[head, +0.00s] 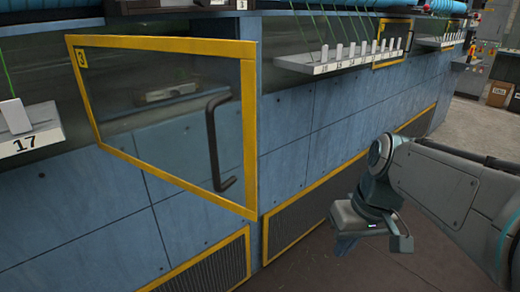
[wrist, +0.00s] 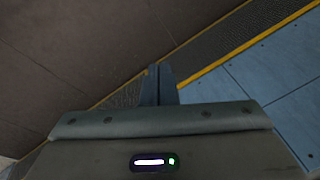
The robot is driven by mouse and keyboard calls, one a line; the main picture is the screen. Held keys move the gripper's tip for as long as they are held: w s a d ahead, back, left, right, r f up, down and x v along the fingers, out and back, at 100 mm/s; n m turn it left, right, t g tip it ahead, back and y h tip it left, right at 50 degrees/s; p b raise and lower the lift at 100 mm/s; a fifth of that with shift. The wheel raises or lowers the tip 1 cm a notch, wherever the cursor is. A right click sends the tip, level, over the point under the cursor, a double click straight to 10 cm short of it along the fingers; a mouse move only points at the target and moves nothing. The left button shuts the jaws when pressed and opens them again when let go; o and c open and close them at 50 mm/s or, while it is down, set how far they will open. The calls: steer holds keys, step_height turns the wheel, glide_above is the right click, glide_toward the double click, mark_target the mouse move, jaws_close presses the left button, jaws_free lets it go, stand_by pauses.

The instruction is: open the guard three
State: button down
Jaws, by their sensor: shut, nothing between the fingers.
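Guard three (head: 178,62) is a see-through panel in a yellow frame with a "3" label at its upper left. It stands swung out from the blue machine front, its right edge nearer to me than its left edge. Its dark bar handle (head: 212,145) is upright near the right edge. My gripper (head: 346,245) is to the right of the guard and lower, apart from the handle and pointing down. In the wrist view, my gripper (wrist: 158,82) has its fingers together with nothing between them; the guard is not in that view.
The blue machine front (head: 320,145) runs back to the right, with yellow-edged grilles (head: 325,210) along its foot. Numbered ledges stick out, one marked 17 (head: 30,135) on the left. Another yellow-framed guard (head: 392,45) is farther along. Dark floor (head: 300,268) around my gripper is clear.

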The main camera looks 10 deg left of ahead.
steer(key=w+a+r+n+g+y+p, duration=0.1)
steer(key=w+a+r+n+p, duration=0.2)
steer(key=r, duration=0.4)
steer(key=w+a+r+n+g+y+p, duration=0.2)
steer(key=a+r+n, duration=0.2)
steer(key=r, duration=0.2)
steer(key=w+a+r+n+g+y+p, duration=0.1)
steer(key=w+a+r+n+p, duration=0.2)
steer(key=r, duration=0.4)
steer(key=shift+n, duration=0.4)
steer(key=s+a+f, duration=0.4)
steer(key=a+f, duration=0.1)
steer(key=s+a+f+p, duration=0.1)
steer(key=s+a+f, duration=0.1)
steer(key=shift+a+f, duration=0.2)
steer(key=shift+a, duration=0.1)
steer(key=shift+s+a+f, duration=0.15)
steer(key=shift+s+a, duration=0.05)
steer(key=shift+s, duration=0.05)
